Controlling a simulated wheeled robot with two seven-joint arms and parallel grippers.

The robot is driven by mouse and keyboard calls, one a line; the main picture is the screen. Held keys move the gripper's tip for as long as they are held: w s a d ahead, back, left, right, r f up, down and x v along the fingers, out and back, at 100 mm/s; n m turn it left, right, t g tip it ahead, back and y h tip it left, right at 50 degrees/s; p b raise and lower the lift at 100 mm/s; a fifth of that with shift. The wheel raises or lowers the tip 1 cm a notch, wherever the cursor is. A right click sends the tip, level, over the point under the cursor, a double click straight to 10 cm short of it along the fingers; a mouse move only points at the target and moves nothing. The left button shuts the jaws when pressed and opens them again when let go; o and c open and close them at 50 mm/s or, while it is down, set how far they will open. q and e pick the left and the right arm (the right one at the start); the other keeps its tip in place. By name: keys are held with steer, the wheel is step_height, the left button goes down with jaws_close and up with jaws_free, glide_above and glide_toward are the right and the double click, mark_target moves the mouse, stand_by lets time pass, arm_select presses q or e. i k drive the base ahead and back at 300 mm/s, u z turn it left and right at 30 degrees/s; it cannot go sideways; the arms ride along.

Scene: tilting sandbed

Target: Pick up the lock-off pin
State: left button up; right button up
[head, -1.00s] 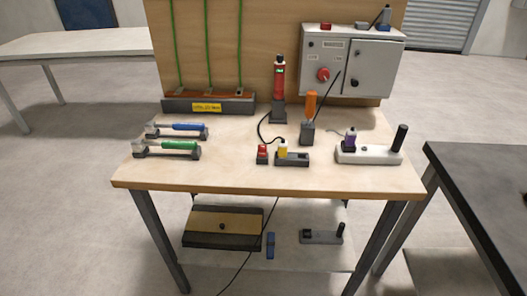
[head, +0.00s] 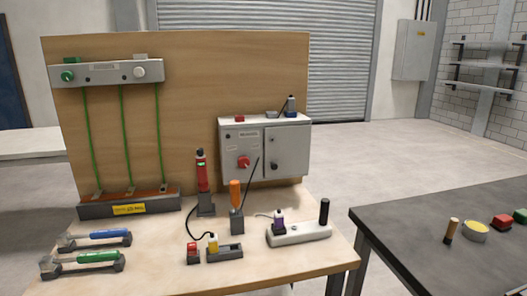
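No part in view is clearly marked as the lock-off pin, and I cannot tell for certain which one it is. Small pin-like parts stand on the wooden bench (head: 180,274): a black upright peg (head: 324,211) and a purple-bodied piece (head: 279,222) on a white base (head: 300,234), and a yellow piece (head: 213,243) in a dark holder (head: 232,253). A red block (head: 193,253) sits beside that holder. Neither gripper is in view.
Blue-handled (head: 108,234) and green-handled (head: 98,257) tools lie at the bench's left. A red tool (head: 202,179) and an orange-handled tool (head: 235,193) stand mid-bench. A dark table (head: 430,257) at right holds a wooden-handled piece (head: 451,230), yellow-topped tin and red and green blocks.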

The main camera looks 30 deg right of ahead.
mark_target(192, 249)
steer(key=k, duration=0.9)
steer(key=z, duration=1)
steer(key=i, duration=1.6)
steer(key=u, duration=2.2)
